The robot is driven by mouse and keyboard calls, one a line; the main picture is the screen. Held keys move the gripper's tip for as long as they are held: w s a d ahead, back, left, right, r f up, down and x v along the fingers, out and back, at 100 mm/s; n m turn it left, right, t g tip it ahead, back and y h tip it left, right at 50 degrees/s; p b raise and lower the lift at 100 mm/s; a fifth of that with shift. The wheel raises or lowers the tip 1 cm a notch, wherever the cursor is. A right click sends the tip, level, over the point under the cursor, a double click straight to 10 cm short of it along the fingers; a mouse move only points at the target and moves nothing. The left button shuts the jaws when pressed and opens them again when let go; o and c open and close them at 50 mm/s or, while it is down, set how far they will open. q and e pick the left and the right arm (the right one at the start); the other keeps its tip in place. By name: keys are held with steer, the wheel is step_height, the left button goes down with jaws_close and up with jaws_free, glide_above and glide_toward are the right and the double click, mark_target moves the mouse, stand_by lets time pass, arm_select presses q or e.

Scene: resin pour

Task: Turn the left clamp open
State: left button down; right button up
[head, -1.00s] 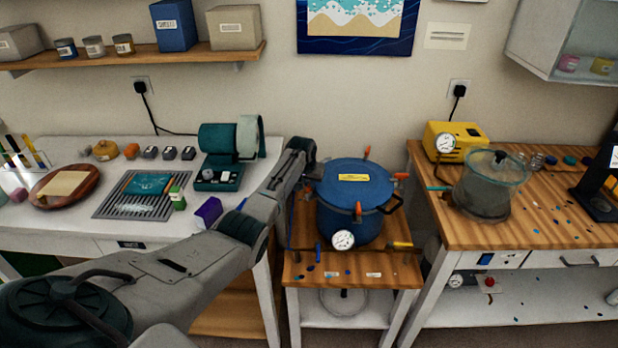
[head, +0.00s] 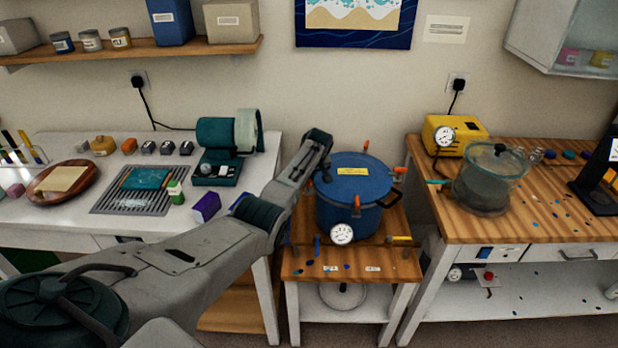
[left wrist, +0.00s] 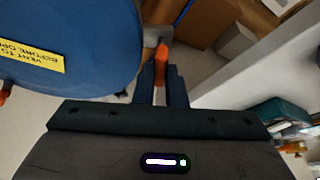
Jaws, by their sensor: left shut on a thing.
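The blue pressure pot (head: 355,200) stands on a small wooden-topped table, with a yellow label on its lid. My left gripper (head: 322,170) reaches the left side of its lid from the left. In the left wrist view, the fingers of my left gripper (left wrist: 160,82) are shut on the orange handle of the left clamp (left wrist: 162,55), beside the blue lid (left wrist: 70,35). The arm hides this clamp in the head view. Other orange-handled clamps show at the back (head: 366,146) and right (head: 400,169) of the lid. My right gripper is not in view.
A pressure gauge (head: 342,233) sits at the pot's front. A white bench (head: 60,215) with tools is on the left. A wooden bench (head: 540,225) with a clear chamber (head: 488,180) and a yellow pump (head: 455,133) is on the right.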

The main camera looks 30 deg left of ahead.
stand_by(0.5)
arm_select(q)
steer(key=c, duration=1.5)
jaws_free()
steer(key=shift+r, duration=0.1)
steer(key=shift+s+d+r, duration=0.15)
steer(key=shift+d+r, duration=0.15)
steer(key=shift+r, duration=0.35)
steer(key=b+v, duration=0.2)
steer(key=v, duration=0.7)
steer(key=shift+r, duration=0.15)
